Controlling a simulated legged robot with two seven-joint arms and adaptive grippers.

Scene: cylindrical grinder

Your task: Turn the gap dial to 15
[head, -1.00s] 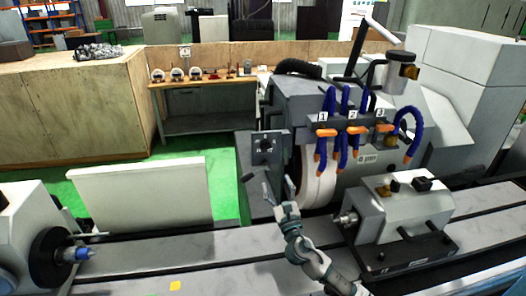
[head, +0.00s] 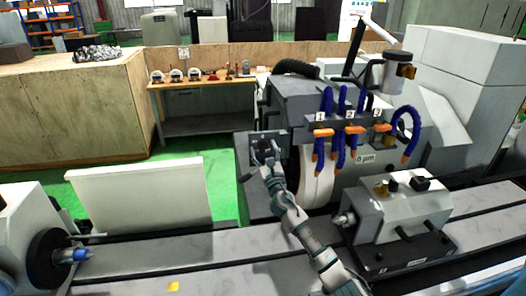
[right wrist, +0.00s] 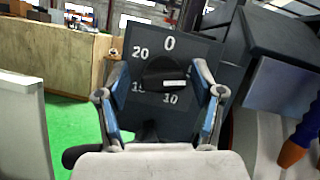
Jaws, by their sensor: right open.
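The gap dial is a dark square plate (right wrist: 205,45) with white numbers; 0, 20, 10 and a partly covered 15 show in the right wrist view. Its black round knob (right wrist: 160,72) has a white mark on the knob's lower right part. In the head view, my right gripper (head: 264,152) is in front of the dial plate (head: 285,138). My left gripper is not in view.
A display (head: 365,158) on the grinder reads 0 µm. The grinding wheel (head: 316,180) is close to the right of my right arm. Blue hoses (head: 342,135) with orange valves hang above it. A grey workhead (head: 408,205) sits on the table at the right.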

